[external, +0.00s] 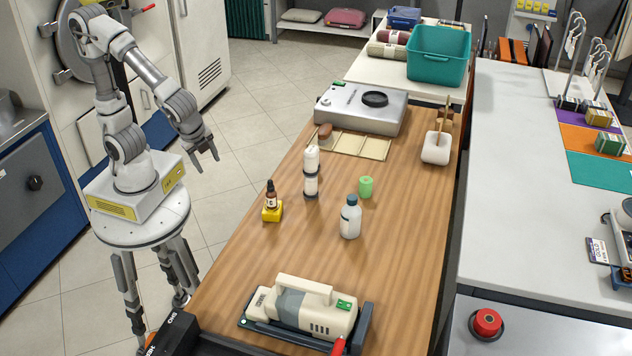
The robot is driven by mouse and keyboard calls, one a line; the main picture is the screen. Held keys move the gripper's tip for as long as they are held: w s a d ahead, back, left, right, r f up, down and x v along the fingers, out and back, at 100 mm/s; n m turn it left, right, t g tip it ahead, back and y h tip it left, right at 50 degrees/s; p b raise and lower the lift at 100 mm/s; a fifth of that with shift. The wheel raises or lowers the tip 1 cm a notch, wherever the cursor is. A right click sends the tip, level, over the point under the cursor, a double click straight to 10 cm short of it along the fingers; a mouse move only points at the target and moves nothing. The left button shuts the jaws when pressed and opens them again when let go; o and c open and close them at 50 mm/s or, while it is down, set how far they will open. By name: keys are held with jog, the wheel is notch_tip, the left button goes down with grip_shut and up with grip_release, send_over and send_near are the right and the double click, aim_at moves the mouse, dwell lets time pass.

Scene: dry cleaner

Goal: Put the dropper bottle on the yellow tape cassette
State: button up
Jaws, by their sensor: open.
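The dropper bottle (271,200), brown with a black dropper top and a pale label, stands upright near the left edge of the wooden table. It appears to rest on top of the yellow tape cassette (272,215), a small yellow block whose lower part shows beneath it. My gripper (206,156) is open and empty. It hangs in the air to the upper left of the bottle, beyond the table's left edge, and touches neither thing.
White stacked containers (311,172), a clear bottle with a blue-grey cap (350,217) and a green cup (366,187) stand right of the dropper bottle. A cream device (310,307) lies at the front. A silver box (362,107) stands farther back. The wooden table's middle front (290,252) is clear.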

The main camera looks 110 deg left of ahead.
jog(key=s+d+r+n+t+h+p, duration=0.1)
jog(key=s+r+n+t+h+p, duration=0.1)
jog(key=r, duration=0.6)
jog(key=s+d+r+n+t+h+p, duration=0.1)
jog(key=s+r+n+t+h+p, duration=0.1)
jog(key=r+n+t+p, duration=0.2)
notch_tip(320, 180, up, 5)
jog(key=shift+d+f+p, duration=0.15)
jog(key=shift+d+p, duration=0.15)
jog(key=shift+p, duration=0.75)
